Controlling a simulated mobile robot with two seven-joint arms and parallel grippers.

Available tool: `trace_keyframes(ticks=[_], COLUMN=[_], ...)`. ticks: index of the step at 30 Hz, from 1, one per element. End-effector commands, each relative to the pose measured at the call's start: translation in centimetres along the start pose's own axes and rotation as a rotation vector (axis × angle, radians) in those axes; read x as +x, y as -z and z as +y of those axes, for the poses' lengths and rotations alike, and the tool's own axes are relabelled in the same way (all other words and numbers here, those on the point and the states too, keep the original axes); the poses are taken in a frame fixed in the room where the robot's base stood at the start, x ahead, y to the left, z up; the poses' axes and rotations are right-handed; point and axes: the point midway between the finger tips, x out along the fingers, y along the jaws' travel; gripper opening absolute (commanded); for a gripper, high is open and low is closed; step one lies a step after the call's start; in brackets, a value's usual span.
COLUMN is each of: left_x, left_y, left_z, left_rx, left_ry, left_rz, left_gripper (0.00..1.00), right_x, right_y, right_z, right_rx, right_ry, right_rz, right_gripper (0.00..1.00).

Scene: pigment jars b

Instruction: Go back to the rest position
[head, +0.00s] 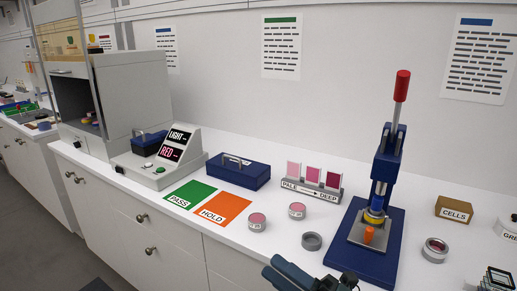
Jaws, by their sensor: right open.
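My right gripper (312,277) shows at the bottom edge of the head view, dark blue-grey and partly cut off by the frame. It is open, and I see nothing held in it. It is in front of the grey ring (312,241) and to the left of the blue press (366,258). My left gripper is not in view. Two small jars with pink tops, one (257,222) nearer and one (297,211) farther back, stand on the white counter (215,228). Another round jar (435,250) stands right of the press.
The press has a tall red-tipped lever (402,86). Behind the jars stand a pale-to-deep swatch stand (312,189) and a blue case (239,171). Green PASS (190,193) and orange HOLD (221,209) mats lie left. A reader (158,168) and a CELLS box (454,210) also stand there.

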Motion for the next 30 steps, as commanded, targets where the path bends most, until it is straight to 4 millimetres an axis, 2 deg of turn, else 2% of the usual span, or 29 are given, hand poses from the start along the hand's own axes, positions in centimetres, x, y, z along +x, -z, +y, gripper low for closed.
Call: trace_keyframes(ticks=[1,3,5,6,9,12,15,20,30], left_x=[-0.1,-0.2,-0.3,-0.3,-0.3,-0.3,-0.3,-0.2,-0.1], left_y=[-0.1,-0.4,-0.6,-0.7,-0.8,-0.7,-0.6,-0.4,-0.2], left_z=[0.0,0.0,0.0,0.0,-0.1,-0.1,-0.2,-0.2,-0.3], left_rx=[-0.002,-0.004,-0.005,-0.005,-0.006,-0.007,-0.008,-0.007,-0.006], left_ry=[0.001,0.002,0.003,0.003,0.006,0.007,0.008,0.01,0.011], left_rz=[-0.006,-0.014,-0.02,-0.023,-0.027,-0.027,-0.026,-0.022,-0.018], left_gripper=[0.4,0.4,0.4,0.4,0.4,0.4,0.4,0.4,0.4], right_x=[-1.6,-4.6,-7.8,-10.2,-15.6,-19.7,-22.3,-23.9,-23.9], right_y=[-0.6,-1.4,-1.4,-0.8,1.6,4.6,7.0,8.6,8.7], right_z=[-1.6,-4.4,-7.1,-9.0,-12.6,-14.8,-16.0,-16.6,-16.6], right_rx=[0.197,0.476,0.714,0.868,1.178,1.399,1.538,1.627,1.627], right_ry=[0.033,0.079,0.118,0.143,0.189,0.219,0.237,0.247,0.249], right_rz=[-0.156,-0.38,-0.574,-0.703,-0.972,-1.174,-1.309,-1.395,-1.396], right_gripper=[0.42,0.42,0.42,0.42,0.42,0.42,0.42,0.42,0.42])
